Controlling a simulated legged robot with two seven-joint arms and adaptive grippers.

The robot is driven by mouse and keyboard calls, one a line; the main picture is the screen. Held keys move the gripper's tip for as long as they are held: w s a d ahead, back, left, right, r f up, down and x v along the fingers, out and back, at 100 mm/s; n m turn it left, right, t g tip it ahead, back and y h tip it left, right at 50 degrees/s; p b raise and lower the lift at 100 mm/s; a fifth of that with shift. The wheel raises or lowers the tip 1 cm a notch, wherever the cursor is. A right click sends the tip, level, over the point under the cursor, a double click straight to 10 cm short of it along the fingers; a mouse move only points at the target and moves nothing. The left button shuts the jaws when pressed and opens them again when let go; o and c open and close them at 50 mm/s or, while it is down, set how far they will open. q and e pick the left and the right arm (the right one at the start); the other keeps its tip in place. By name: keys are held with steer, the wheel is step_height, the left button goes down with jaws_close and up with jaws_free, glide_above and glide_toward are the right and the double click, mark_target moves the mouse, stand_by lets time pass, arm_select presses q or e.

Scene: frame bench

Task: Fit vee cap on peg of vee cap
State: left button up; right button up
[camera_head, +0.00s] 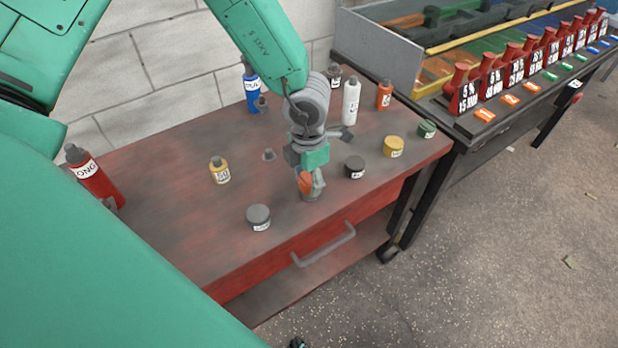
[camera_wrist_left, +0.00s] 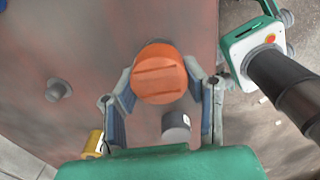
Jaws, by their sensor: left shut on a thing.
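My left gripper (camera_head: 306,180) reaches down over the front of the red bench (camera_head: 190,235). It is shut on an orange round cap (camera_head: 304,182), partly covered by the fingers in the head view. In the left wrist view the cap (camera_wrist_left: 158,72) shows two parallel grooves on its face, with the fingers of the left gripper (camera_wrist_left: 160,85) on both sides. I cannot tell its exact height above the bench. A short grey peg on a round base (camera_head: 268,155) stands bare on the bench, apart from the cap; it also shows in the left wrist view (camera_wrist_left: 57,90). My right gripper is not in view.
A dark jar (camera_head: 355,168) and a yellow jar (camera_head: 393,147) stand right of the gripper, a grey jar (camera_head: 258,217) to its left. A yellow bottle (camera_head: 219,170) stands left of the peg. Blue (camera_head: 252,90) and white (camera_head: 351,100) bottles stand behind.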

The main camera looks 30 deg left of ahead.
mark_target(308, 178)
arm_select(q)
steer(key=shift+f+b, duration=0.65)
steer(key=shift+f, duration=0.85)
steer(key=o, duration=1.3)
step_height(308, 178, up, 12)
steer(key=shift+f, duration=0.1)
